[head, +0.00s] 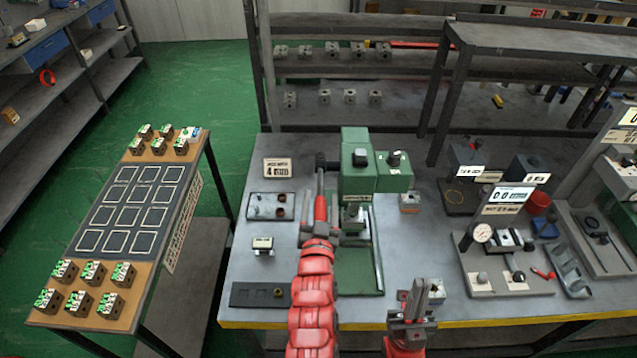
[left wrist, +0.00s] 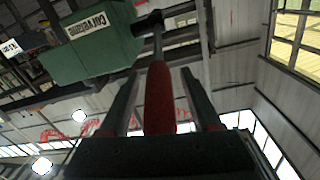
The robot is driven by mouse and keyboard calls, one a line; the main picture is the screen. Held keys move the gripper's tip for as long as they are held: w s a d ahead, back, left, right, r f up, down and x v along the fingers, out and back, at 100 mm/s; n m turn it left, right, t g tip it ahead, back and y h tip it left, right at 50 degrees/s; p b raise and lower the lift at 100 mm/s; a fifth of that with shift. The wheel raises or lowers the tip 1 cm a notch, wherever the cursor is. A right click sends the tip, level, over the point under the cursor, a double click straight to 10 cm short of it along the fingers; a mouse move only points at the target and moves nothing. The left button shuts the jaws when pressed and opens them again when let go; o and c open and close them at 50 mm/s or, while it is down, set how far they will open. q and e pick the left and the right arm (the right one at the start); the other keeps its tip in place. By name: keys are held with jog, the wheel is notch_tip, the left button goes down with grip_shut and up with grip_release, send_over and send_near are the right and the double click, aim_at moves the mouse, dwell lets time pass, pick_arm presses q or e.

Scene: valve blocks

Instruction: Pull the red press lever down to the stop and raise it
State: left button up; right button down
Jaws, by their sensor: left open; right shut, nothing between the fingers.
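The green press (head: 356,175) stands on the workbench, with its head also in the left wrist view (left wrist: 92,40). Its lever has a red grip (head: 320,207) and a thin rod running up to a dark hub (head: 320,161). My left gripper (head: 319,226) is at the red grip. In the left wrist view, the red grip (left wrist: 160,100) lies between the two open fingers of my left gripper (left wrist: 161,76), with gaps visible on both sides. My right gripper (head: 418,292) is shut and empty above the bench's front edge, right of the press base.
A "4 mm" sign (head: 278,168), a tray with small parts (head: 270,206) and a dark strip (head: 258,295) lie left of the press. A dial gauge fixture (head: 482,235) stands to the right. A side table (head: 125,215) with valve blocks is at the left.

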pick_arm(q)
jog(key=shift+w, duration=0.45)
jog(key=shift+s+r, duration=0.15)
jog(key=shift+s, duration=0.1)
jog(key=shift+w, duration=0.1)
grip_shut()
dwell(0.9)
